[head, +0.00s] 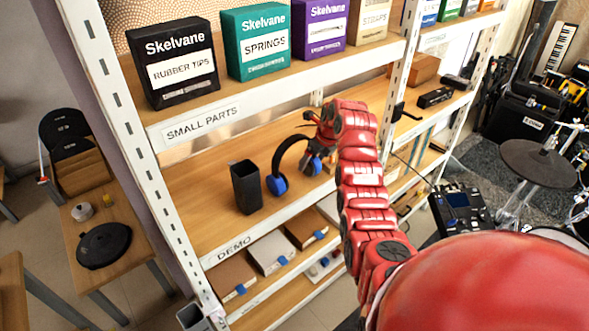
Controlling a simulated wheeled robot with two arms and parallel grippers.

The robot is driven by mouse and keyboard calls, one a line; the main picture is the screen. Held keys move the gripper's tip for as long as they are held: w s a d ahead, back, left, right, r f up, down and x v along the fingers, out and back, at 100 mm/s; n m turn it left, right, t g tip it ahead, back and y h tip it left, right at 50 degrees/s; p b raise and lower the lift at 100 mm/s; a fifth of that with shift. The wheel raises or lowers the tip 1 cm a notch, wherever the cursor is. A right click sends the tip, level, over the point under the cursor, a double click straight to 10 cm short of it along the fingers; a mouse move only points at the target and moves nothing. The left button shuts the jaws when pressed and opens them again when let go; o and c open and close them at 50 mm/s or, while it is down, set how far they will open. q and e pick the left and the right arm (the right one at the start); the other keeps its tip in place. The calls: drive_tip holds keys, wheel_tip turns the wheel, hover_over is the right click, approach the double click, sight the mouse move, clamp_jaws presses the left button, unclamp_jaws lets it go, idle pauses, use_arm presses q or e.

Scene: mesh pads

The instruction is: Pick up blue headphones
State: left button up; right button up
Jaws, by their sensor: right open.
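The headphones (277,185) stand on the middle wooden shelf, with a dark arched band and blue ear cushions. My right gripper (314,140), at the end of a red segmented arm, is open at the right side of the headphones, close to the band and the right ear cup. Its fingers are small and partly hidden by the wrist, and I cannot tell whether they touch the headphones. My left gripper is not in view.
A black open-topped cup (245,186) stands just left of the headphones. A white shelf post (393,105) rises right of my arm. Boxes, including a black rubber tips box (172,65), line the shelf above. The shelf's left part (195,190) is clear.

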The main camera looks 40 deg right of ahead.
drive_tip(key=shift+p+x, duration=0.7)
drive_tip(key=shift+x, duration=1.25)
drive_tip(key=shift+w+d, duration=0.1)
drive_tip(key=shift+w, duration=0.05)
drive_tip(key=shift+r, duration=0.1)
clamp_jaws()
